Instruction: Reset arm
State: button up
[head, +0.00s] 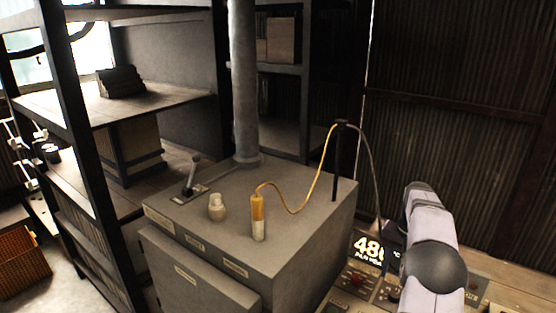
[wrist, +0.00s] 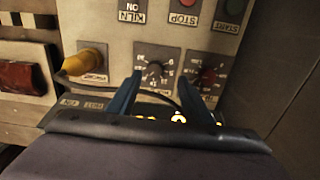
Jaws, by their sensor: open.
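My gripper (wrist: 160,76) shows in the wrist view as two blue fingers, open and spread apart. A dark dial knob (wrist: 154,70) appears between the fingertips; I cannot tell whether they touch it. The fingers point at a control panel (wrist: 115,28) whose labels appear upside down. In the head view my arm reaches down over the panel at the right, and the gripper is not clearly visible there. A lit display (head: 368,247) reads about 480.
A yellow plug (wrist: 92,62) with a dark cable sits on the panel. Red STOP (wrist: 187,3) and dark START (wrist: 234,6) buttons are near the top edge. A grey kiln box (head: 305,225) carries a yellow-and-white probe (head: 258,215), a small jar (head: 217,207) and a lever (head: 192,175).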

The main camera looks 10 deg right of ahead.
jog(key=s+a+r+n, duration=0.1)
jog(key=s+a+n, duration=0.15)
jog(key=a, duration=0.55)
jog(key=s+a+n, duration=0.2)
jog(key=s+a, duration=0.2)
jog(key=a, duration=0.5)
jog(key=s+a+f+n, duration=0.2)
jog(key=s+a, duration=0.4)
jog(key=s, duration=0.2)
jog(key=s+a+f+n, duration=0.2)
jog(key=s+a, duration=0.4)
jog(key=s, duration=0.3)
jog(key=shift+s+f+n, duration=0.15)
jog(key=shift+s+n, duration=0.05)
jog(key=shift+n, duration=0.15)
